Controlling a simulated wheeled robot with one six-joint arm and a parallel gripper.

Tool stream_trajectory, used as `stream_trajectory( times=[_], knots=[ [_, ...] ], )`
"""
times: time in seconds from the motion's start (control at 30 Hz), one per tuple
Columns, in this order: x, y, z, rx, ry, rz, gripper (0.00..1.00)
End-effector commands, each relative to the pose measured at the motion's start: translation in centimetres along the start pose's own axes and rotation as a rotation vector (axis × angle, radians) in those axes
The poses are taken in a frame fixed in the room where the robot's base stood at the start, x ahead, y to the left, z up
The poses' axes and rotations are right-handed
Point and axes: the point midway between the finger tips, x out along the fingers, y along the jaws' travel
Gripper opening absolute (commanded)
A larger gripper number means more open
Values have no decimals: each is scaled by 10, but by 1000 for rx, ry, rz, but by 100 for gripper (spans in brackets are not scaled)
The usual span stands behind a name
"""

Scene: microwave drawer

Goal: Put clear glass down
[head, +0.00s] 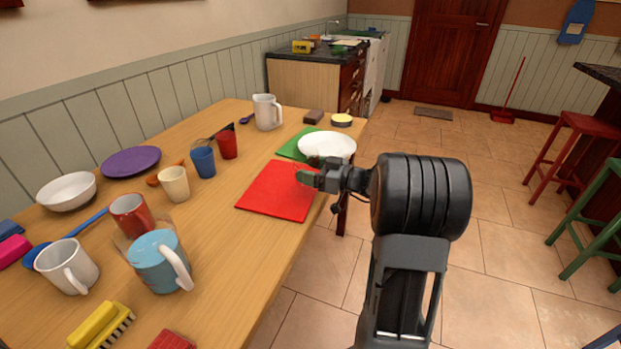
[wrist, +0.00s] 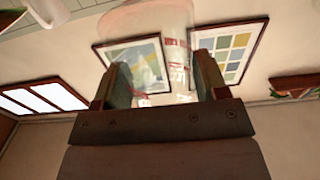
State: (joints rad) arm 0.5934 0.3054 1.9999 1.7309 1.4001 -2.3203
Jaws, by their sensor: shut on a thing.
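My gripper (head: 313,177) is over the right part of the red mat (head: 272,198) in the head view. In the wrist view, my gripper (wrist: 160,78) has its two fingers on either side of the clear glass (wrist: 150,20) and is shut on it. The glass is see-through, and its wide rounded part runs to the top edge of the wrist view. In the head view the glass is very faint by the fingertips. I cannot tell whether its base touches the mat.
A white plate (head: 327,143) lies behind the red mat, partly over a green mat (head: 293,147). A white pitcher (head: 267,112), a red cup (head: 228,145) and a blue cup (head: 203,162) stand to the left. Bare table (head: 225,240) shows in front of the mat.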

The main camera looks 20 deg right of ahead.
Motion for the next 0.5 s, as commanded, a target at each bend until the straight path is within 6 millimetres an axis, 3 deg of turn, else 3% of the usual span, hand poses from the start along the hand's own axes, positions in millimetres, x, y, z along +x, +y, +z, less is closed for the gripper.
stream_trajectory(
  times=[0.17,0.5],
  knots=[
    [-1,0,24,2,0,2,46],
    [-1,0,26,0,1,2,46]
  ],
)
